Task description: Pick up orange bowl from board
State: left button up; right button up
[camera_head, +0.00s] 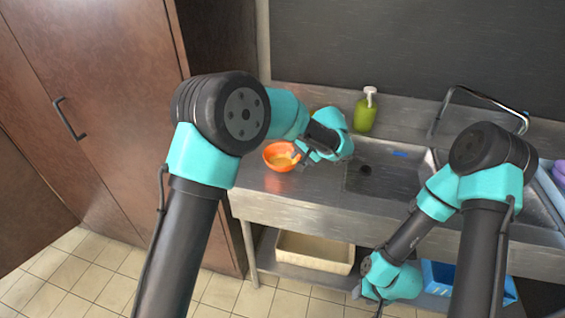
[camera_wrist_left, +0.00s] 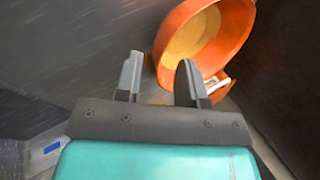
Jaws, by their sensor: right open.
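The orange bowl (camera_head: 279,158), with a yellowish inside, is on the steel counter left of the sink in the head view. I cannot make out a separate board under it. It also shows in the left wrist view (camera_wrist_left: 203,35), just beyond the fingertips. My left gripper (camera_head: 300,153) is at the bowl's right side, partly hidden by its own arm. In the left wrist view its fingers (camera_wrist_left: 158,77) stand apart, and the bowl's near edge shows between and behind them; contact is unclear. My right gripper (camera_head: 368,296) is open, low in front of the counter, far from the bowl.
A green pump bottle (camera_head: 365,112) stands behind the sink (camera_head: 385,180). A tap (camera_head: 475,95) arches at the right. A cream bin (camera_head: 315,252) and a blue crate (camera_head: 440,277) are on the lower shelf. The counter's front left is clear.

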aim_at(282, 160)
pick_arm(q)
jog(key=shift+x, duration=2.35)
jog(key=shift+a, duration=0.1)
jog(key=shift+c, duration=0.5)
grip_shut()
